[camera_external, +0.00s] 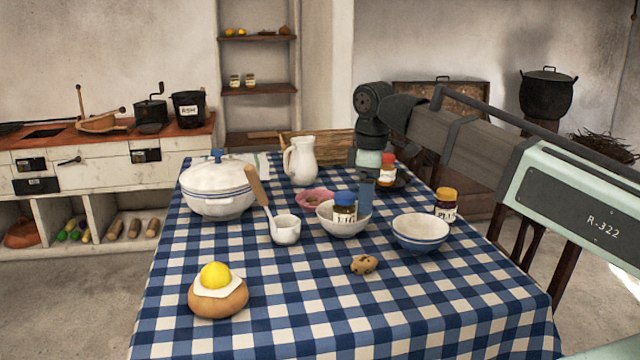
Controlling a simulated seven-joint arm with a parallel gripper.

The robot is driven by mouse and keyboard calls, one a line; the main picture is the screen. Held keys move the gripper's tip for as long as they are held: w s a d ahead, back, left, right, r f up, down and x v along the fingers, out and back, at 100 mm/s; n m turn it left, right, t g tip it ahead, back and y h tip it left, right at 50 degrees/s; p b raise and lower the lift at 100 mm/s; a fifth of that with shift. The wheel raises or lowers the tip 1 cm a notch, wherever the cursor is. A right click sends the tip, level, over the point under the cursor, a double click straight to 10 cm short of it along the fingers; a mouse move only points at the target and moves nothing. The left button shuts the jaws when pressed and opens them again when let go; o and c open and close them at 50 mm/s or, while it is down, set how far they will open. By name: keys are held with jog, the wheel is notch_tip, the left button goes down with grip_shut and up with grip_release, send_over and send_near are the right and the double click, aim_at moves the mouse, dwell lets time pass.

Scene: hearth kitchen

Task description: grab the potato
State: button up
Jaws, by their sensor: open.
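A small brown lumpy potato (363,264) with dark spots lies on the blue and white checked tablecloth (330,325), in front of the bowls. The gripper is open. Only one blue-grey finger shows clearly. The other is hidden, and I see nothing held. The gripper and the potato are apart.
The cloth in front of the potato is clear.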

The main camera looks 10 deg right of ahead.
jog(key=s+a, duration=0.1)
jog(key=s, duration=0.2)
send_over(364, 257)
jog(key=shift+n+g, duration=0.3)
jog(key=shift+n, duration=0.1)
notch_tip(364, 257, down, 9)
jog(key=shift+s+a+f, duration=0.1)
jog(key=shift+a, duration=0.05)
jog(key=shift+d+f, duration=0.2)
jog(key=shift+f, duration=2.35)
jog(key=shift+c, duration=0.3)
jog(key=c, duration=1.1)
jog(key=shift+r, duration=0.15)
